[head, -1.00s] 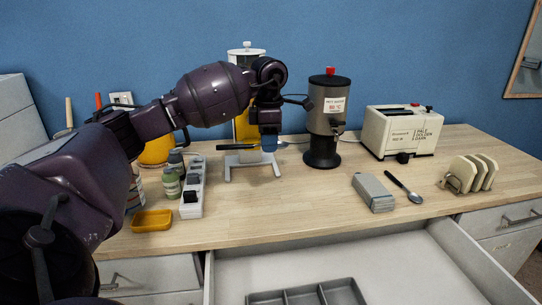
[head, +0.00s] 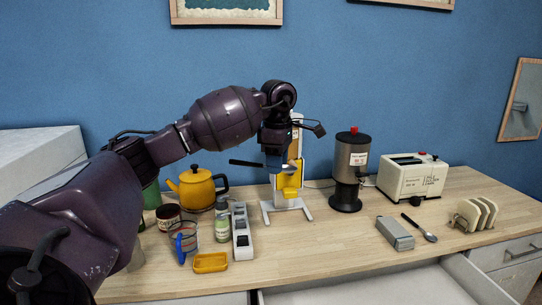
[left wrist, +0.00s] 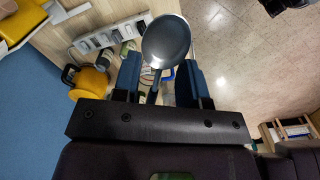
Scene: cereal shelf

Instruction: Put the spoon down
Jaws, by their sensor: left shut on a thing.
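My left gripper (head: 275,163) is shut on a spoon with a dark handle and a grey metal bowl (head: 288,169). The spoon is held level above the counter (head: 340,240), in front of the white and yellow dispenser on a white footed stand (head: 287,208). In the left wrist view the spoon's bowl (left wrist: 166,42) sticks out between the blue fingers of the gripper (left wrist: 160,78). Another spoon (head: 420,228) with a dark handle lies on the counter at the right. My right gripper is not in view.
A power strip (head: 241,230), yellow dish (head: 210,263), bottle (head: 222,225) and yellow kettle (head: 196,189) stand left of the stand. A grey and black dispenser (head: 350,170), toaster (head: 412,178), grey box (head: 395,233) and toast rack (head: 474,214) stand right. The middle front counter is clear.

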